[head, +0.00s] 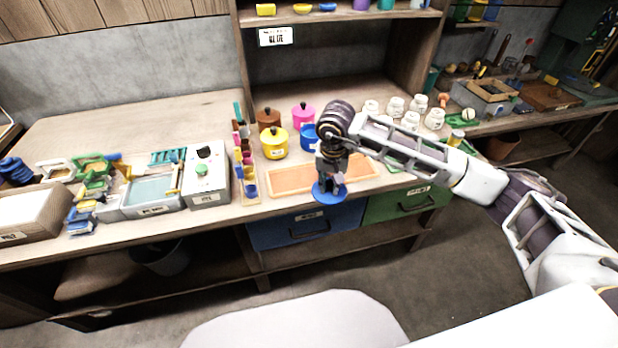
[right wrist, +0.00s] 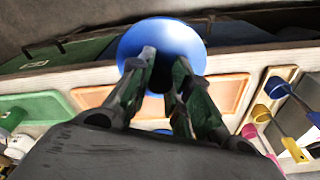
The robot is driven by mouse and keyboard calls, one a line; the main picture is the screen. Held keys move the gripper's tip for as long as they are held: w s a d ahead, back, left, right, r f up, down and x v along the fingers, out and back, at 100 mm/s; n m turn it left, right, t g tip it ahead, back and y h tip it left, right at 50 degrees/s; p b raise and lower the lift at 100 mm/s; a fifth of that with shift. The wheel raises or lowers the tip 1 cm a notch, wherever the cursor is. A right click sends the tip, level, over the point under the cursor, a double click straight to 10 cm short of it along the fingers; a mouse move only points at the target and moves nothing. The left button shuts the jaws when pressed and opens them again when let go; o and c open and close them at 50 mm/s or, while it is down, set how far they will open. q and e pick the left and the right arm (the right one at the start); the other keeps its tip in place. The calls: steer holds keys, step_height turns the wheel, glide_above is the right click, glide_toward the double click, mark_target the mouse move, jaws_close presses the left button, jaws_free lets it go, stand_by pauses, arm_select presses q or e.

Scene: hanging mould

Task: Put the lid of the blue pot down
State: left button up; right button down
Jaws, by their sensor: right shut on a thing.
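The blue lid (head: 328,197) is a round blue disc held by my right gripper (head: 331,182), which points down at the front edge of the workbench. In the right wrist view the lid (right wrist: 184,38) lies across the tips of my right gripper (right wrist: 163,75), which is shut on its knob; the knob is mostly hidden. The blue pot (head: 304,138) stands further back on the bench, partly hidden by my right wrist. My left gripper is not in view.
An orange tray (head: 291,180) lies on the bench beside and behind the lid. A yellow pot (head: 274,147), a pink pot (head: 303,115) and a brown pot (head: 268,119) stand near the blue pot. White jars (head: 434,119) stand to the right.

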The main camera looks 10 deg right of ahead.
steer(key=shift+s+a+r+m, duration=0.1)
steer(key=shift+a+r+m, duration=0.45)
steer(key=shift+m, duration=0.15)
steer(key=shift+a+r+m, duration=0.15)
steer(key=shift+r+m, duration=0.1)
steer(key=shift+m, duration=0.05)
steer(key=shift+s+a+r+m+h, duration=0.3)
steer(key=shift+a+r+m, duration=0.3)
steer(key=shift+m, duration=0.2)
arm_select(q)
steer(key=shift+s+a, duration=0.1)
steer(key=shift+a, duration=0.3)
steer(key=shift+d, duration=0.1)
arm_select(e)
steer(key=shift+r, duration=0.1)
